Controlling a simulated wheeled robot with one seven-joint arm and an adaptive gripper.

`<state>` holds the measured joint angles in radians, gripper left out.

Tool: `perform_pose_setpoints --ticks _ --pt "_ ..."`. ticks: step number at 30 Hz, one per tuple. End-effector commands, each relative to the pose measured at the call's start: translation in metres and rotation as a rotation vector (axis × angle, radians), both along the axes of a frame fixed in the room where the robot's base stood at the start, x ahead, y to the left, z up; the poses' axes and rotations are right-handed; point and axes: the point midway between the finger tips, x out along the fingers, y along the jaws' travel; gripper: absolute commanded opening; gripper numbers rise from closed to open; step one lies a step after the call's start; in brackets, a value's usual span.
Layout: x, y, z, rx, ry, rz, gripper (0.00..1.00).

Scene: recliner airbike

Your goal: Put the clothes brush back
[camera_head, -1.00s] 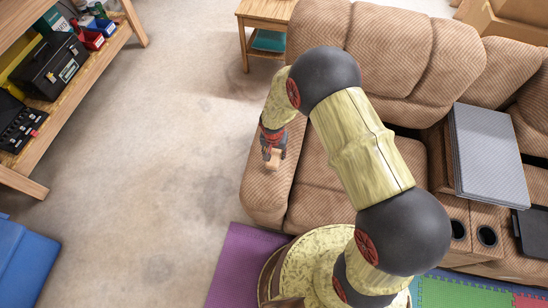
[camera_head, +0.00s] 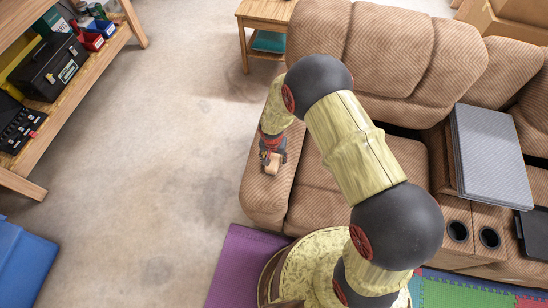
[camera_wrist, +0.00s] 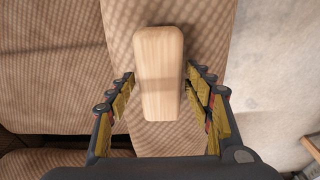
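The clothes brush (camera_wrist: 160,75) shows in the wrist view as a pale wooden block with rounded ends, over the brown corduroy armrest (camera_wrist: 165,140). Its bristles are hidden. In the head view its wooden end (camera_head: 272,164) shows below my gripper (camera_head: 272,152), at the left armrest of the recliner sofa (camera_head: 268,198). In the wrist view my gripper (camera_wrist: 161,76) is open, with one finger on each side of the brush. Narrow gaps seem to separate the fingertips from its sides.
A wooden side table (camera_head: 266,14) stands behind the armrest. A wooden shelf (camera_head: 95,80) with a black toolbox (camera_head: 54,75) is at the left, and a blue object (camera_head: 22,262) lies at lower left. The carpet between is clear.

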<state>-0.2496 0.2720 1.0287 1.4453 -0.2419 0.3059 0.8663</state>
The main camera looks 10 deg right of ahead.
Motion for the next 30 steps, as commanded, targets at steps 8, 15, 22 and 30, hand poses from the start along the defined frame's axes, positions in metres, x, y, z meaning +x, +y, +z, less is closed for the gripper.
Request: perform_pose_setpoints --ticks 8,15,22,30 --pt "0.000 0.000 0.000 0.000 0.000 0.000 0.57" --pt "0.000 0.001 0.014 0.001 -0.003 0.000 0.57" --pt "-0.005 0.003 0.060 0.001 -0.003 0.001 0.57" --pt "-0.011 0.005 0.107 0.000 -0.002 0.000 0.57"
